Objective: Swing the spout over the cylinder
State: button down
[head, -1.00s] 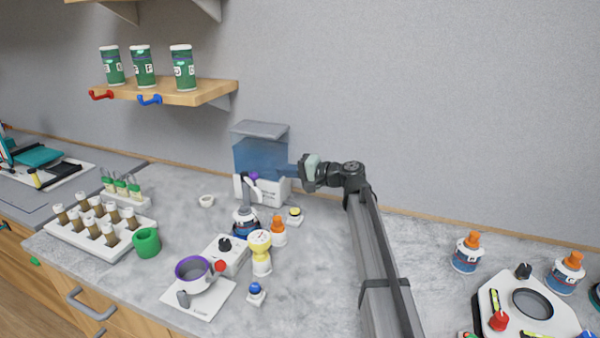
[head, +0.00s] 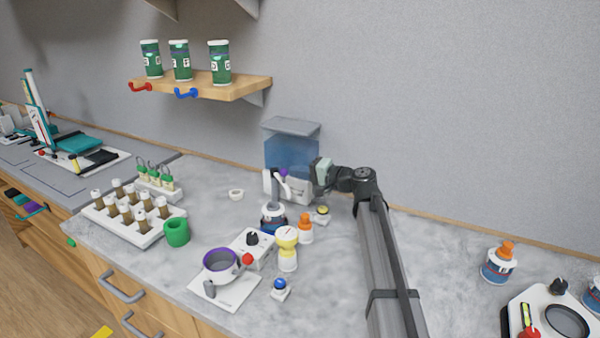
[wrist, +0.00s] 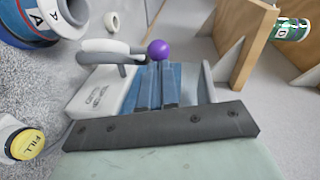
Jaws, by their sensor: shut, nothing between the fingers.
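The spout (head: 283,183) is a pale arm on the white base of a blue tank (head: 291,150), with a purple knob (head: 284,172). In the wrist view the spout (wrist: 98,56) reaches left, and its purple knob (wrist: 158,49) sits just past my fingertips. My gripper (wrist: 156,66) is shut and empty, close to the knob; contact is unclear. In the head view my gripper (head: 305,181) is in front of the tank.
A yellow FILL button (wrist: 25,143) stands near the tank. A vial rack (head: 134,220) and green cup (head: 177,232) are left.

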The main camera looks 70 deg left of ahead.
jog(key=shift+s+d+m+t+y, duration=0.2)
jog(key=shift+s+m+t+y, duration=0.2)
jog(key=shift+s+m+t, duration=0.25)
jog(key=shift+s+d+m+t+y, duration=0.25)
jog(key=shift+s+m+t+y, duration=0.15)
jog(key=shift+s+m+t, duration=0.25)
jog(key=shift+s+d+m+t+y, duration=0.2)
jog(key=shift+s+m+t+y, duration=0.3)
jog(key=shift+t, duration=0.3)
jog(key=shift+s, duration=0.65)
send_near(284, 176)
jog(key=d, duration=0.1)
jog(key=w+d+r, duration=0.1)
jog(key=d, duration=0.1)
jog(key=w+d+r, duration=0.1)
jog(key=shift+d, duration=0.25)
